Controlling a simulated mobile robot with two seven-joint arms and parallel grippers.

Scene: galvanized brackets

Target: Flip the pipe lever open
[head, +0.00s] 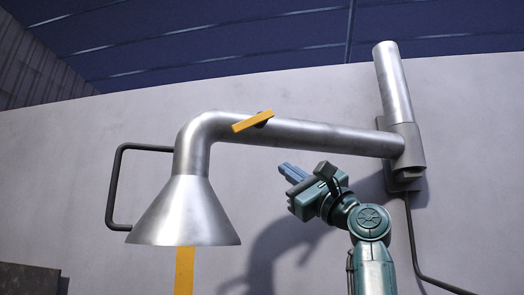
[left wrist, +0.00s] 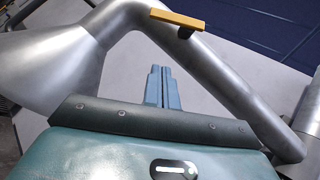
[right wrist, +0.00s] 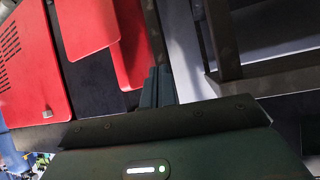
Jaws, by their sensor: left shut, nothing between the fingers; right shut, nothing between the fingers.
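The yellow pipe lever (head: 251,122) sits on top of the horizontal metal pipe (head: 325,137), near its bend, on a dark pivot. It lies at a slant to the pipe, its left end lower than its right end. The lever (left wrist: 177,19) and its dark pivot also show at the top of the left wrist view. My left gripper (head: 286,170) is shut and empty, below and to the right of the lever, apart from it. Its fingers (left wrist: 163,72) point up toward the pipe. My right gripper (right wrist: 158,72) is shut and empty, and shows only in the right wrist view.
A metal cone hood (head: 185,215) hangs at the pipe's left end, beside a dark bent handle (head: 116,185). A wall bracket (head: 408,160) holds the pipe at right. Red panels (right wrist: 90,25) and dark frame bars (right wrist: 265,72) are near my right gripper.

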